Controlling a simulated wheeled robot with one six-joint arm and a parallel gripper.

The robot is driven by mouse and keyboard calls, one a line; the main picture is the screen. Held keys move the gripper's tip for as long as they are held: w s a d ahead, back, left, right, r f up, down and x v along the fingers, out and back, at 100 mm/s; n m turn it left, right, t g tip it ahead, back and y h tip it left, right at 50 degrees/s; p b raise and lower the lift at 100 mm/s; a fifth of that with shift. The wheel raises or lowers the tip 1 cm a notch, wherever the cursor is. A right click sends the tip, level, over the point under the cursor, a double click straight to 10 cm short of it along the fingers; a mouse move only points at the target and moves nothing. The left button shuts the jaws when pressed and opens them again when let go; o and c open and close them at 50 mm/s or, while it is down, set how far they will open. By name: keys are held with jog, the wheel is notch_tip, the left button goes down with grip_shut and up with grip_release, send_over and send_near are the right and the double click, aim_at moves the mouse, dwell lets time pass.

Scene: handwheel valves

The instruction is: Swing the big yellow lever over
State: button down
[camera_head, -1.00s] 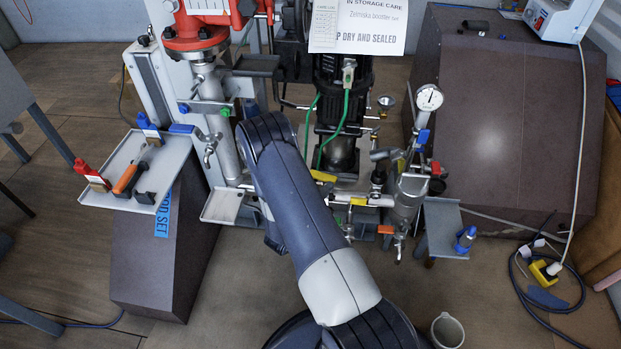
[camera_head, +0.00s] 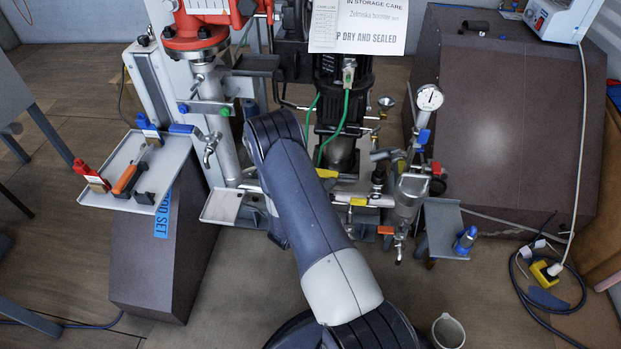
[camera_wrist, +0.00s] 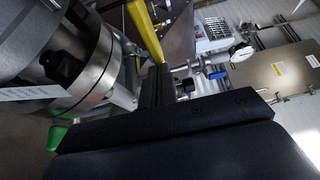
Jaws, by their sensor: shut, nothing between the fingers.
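The big yellow lever (camera_wrist: 145,30) is a flat bar that runs down from the top of the wrist view towards my fingertips. In the head view a short yellow piece (camera_head: 327,173), which may be part of it, shows just right of my arm; the rest is hidden. My gripper (camera_wrist: 157,74) is shut and empty, with its dark fingertips right at the lower end of the yellow bar. I cannot tell whether they touch it. The gripper is hidden behind my arm in the head view.
A large metal flange (camera_wrist: 90,75) is close on the left in the wrist view. In the head view, a tool tray (camera_head: 122,190) stands left, a gauge (camera_head: 429,97) and small valves right, and a dark sloped block (camera_head: 500,130) farther right. Open floor lies in front.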

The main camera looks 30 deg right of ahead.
jog(key=shift+v, duration=1.95)
jog(key=shift+a, duration=0.1)
jog(key=p+v, duration=0.1)
jog(key=v, duration=0.9)
jog(key=shift+s+a, duration=0.25)
jog(key=b+x, duration=0.1)
jog(key=x, duration=1.2)
jog(key=shift+w+d, duration=0.15)
